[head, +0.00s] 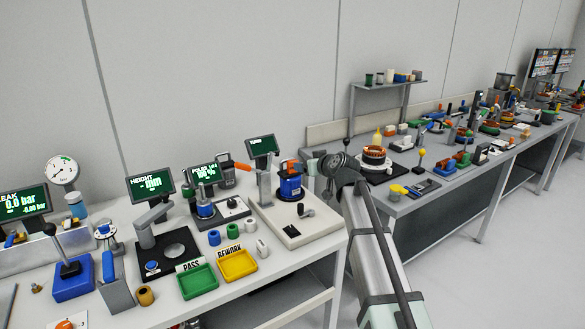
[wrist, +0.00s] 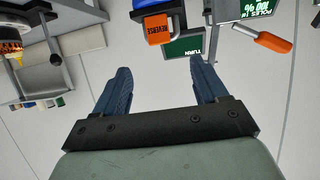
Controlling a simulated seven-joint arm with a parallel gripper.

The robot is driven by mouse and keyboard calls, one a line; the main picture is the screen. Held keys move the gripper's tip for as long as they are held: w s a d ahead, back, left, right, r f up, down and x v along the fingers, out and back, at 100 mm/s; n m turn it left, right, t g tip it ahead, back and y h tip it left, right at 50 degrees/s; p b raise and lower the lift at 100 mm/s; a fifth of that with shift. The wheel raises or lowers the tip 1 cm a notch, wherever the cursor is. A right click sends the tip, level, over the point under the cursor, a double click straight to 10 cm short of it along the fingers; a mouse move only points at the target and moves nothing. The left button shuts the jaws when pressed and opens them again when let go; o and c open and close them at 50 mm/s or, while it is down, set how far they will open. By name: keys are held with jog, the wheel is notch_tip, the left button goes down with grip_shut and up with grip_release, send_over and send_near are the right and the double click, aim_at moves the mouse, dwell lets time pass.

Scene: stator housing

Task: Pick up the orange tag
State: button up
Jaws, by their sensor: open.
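The orange tag (wrist: 158,30) with dark lettering is at the top middle of the wrist view, against a blue housing (wrist: 152,5). In the head view the orange tag (head: 293,167) is a small orange patch at the top of the blue housing (head: 290,186), on a pale station plate. My gripper (wrist: 160,65) is open and empty, its two dark blue fingers spread. The tag lies ahead of the gap between the fingertips, apart from them. In the head view my gripper (head: 312,168) is just right of the housing, small and partly hidden by my arm.
A small green screen (head: 262,146) stands behind the housing. An orange handle (wrist: 272,40) lies to the right in the wrist view. The green PASS tray (head: 198,282) and yellow REWORK tray (head: 238,265) sit at the bench front. A second bench (head: 430,205) extends right.

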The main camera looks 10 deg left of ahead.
jog(key=x, duration=1.1)
jog(key=shift+w+f, duration=0.2)
jog(key=shift+f, duration=0.05)
jog(key=shift+d, duration=0.1)
jog(key=shift+c, duration=0.4)
jog(key=c, duration=1.1)
